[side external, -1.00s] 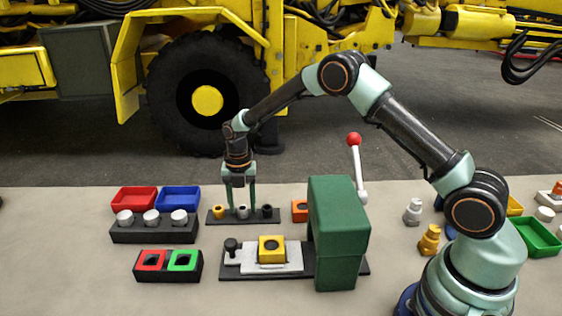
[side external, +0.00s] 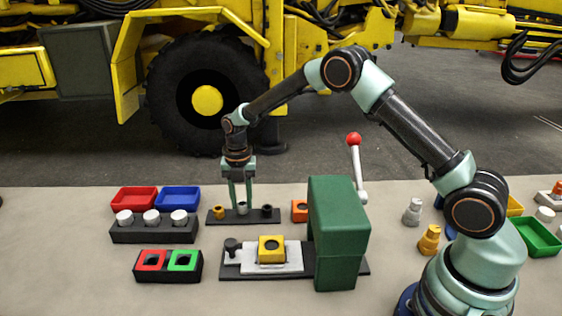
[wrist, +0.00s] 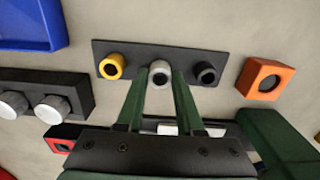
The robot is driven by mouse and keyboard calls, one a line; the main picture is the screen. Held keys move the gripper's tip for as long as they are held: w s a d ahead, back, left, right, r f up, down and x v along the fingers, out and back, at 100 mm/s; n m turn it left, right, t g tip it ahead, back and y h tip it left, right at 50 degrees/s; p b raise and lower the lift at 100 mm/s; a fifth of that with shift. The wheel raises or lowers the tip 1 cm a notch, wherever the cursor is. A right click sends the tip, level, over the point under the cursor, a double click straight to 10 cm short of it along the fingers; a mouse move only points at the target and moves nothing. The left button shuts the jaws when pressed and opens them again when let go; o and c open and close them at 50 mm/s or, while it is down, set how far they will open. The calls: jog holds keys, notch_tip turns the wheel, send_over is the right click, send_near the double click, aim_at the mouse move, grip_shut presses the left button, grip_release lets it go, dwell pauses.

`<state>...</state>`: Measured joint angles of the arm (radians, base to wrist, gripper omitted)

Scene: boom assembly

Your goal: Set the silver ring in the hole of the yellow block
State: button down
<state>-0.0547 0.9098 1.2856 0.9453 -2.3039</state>
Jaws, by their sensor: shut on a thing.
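The silver ring (side external: 242,208) is at the middle place of the dark rack (side external: 225,218), between a yellow ring (side external: 218,212) and a black ring (side external: 267,211). My gripper (side external: 241,205) points down and is shut on the silver ring. In the wrist view the ring (wrist: 160,72) shows between the two green fingertips (wrist: 161,85). I cannot tell whether it is clear of the rack. The yellow block (side external: 272,243) sits on the light plate of a fixture, its dark round hole facing up, to the front right of my gripper.
The green housing (side external: 338,232) with a red-knobbed lever (side external: 354,140) stands right of the yellow block. An orange block (side external: 299,210) lies right of the rack. A black holder with white knobs (side external: 153,232) and red and green squares (side external: 168,267) are at left.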

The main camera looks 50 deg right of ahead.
jog(key=shift+r, duration=0.65)
jog(key=shift+s+a+r, duration=0.15)
jog(key=shift+s+r, duration=0.05)
jog(key=shift+r, duration=0.05)
jog(key=s+a+r, duration=0.3)
jog(key=s+r, duration=0.1)
jog(key=s, duration=0.4)
jog(key=s+a+r, duration=0.2)
jog(key=s+r, duration=0.2)
jog(key=s, duration=0.4)
jog(key=shift+a+f, duration=0.2)
jog(key=shift+f, duration=2.2)
jog(key=shift+f, duration=1)
